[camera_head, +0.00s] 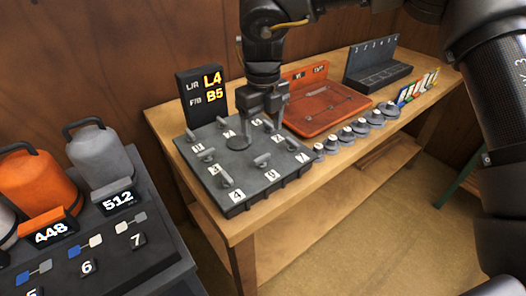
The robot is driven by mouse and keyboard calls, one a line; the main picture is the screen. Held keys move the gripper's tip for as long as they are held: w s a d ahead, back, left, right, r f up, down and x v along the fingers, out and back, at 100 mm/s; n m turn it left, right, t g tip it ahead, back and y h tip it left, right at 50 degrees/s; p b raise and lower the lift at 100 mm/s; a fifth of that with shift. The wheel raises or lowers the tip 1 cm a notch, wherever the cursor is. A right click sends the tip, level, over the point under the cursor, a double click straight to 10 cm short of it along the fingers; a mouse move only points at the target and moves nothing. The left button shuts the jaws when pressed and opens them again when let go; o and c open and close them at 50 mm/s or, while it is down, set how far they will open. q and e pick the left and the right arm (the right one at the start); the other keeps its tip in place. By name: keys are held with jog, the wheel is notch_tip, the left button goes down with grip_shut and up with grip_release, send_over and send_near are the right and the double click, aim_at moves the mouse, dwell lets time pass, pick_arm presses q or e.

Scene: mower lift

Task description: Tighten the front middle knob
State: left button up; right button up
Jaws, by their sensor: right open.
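A dark board (240,207) with several grey bar-shaped knobs and white number tags lies on the wooden bench. The front middle knob (262,160) stands in the row along the board's front edge, between the front left knob (226,179) and the front right knob (291,143). My right gripper (262,122) points down over the back part of the board, behind the front middle knob. Its jaws are open, with nothing visible between them. It hides part of the board's back row. A round dark disc (239,143) shows in the board's middle. My left gripper is not in view.
A black sign (201,95) behind the board reads L4 and B5. An orange tray (325,112), a row of round grey weights (347,135) and a dark slotted rack (376,80) stand to the right. Numbered canisters (100,157) stand at left.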

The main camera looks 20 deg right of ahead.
aim_at(263, 158)
notch_tip(263, 158, down, 8)
jog(key=shift+w+r+p, duration=0.1)
jog(key=shift+r+p, duration=0.1)
jog(key=shift+p, duration=0.1)
jog(key=shift+f, duration=0.75)
jog(key=shift+c, duration=0.3)
jog(key=c, duration=0.9)
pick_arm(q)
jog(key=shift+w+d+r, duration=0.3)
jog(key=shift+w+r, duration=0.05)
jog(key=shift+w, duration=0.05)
pick_arm(e)
jog(key=shift+c, duration=0.2)
